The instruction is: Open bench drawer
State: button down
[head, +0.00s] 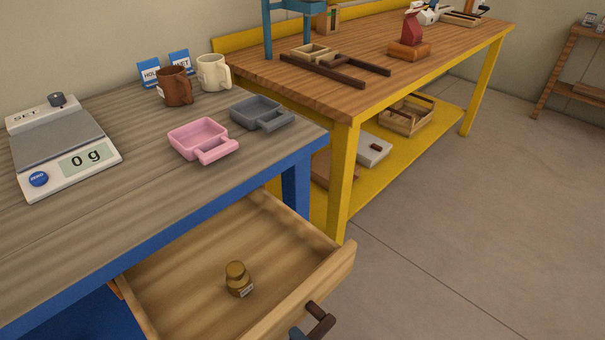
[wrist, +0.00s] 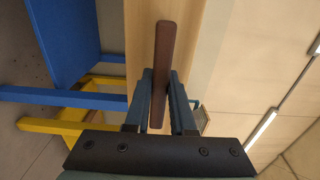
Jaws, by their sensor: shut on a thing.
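The bench drawer (head: 190,255) is pulled out from under the blue-framed bench (head: 130,245), and its inside shows in the head view. A small brass weight (head: 238,280) with a pale label stands on the drawer floor. A dark brown bar handle (head: 320,319) is on the drawer front. My gripper (head: 300,331) is at this handle at the bottom edge of the head view, mostly cut off. In the wrist view my gripper (wrist: 161,100) has its two fingers closed around the brown handle (wrist: 163,55), with the pale wooden drawer front (wrist: 138,40) behind it.
On the bench top are a scale (head: 60,150) reading 0 g, a pink tray (head: 198,140), a grey tray (head: 262,114), a brown mug (head: 174,87) and a cream mug (head: 212,73). A yellow-framed workbench (head: 343,175) stands behind. The floor at right (head: 460,230) is clear.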

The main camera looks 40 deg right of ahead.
jog(key=c, duration=0.8)
grip_release()
jog(key=shift+o, duration=0.2)
jog(key=s, duration=1.3)
jog(key=shift+d, duration=0.25)
jog(key=shift+s, duration=0.1)
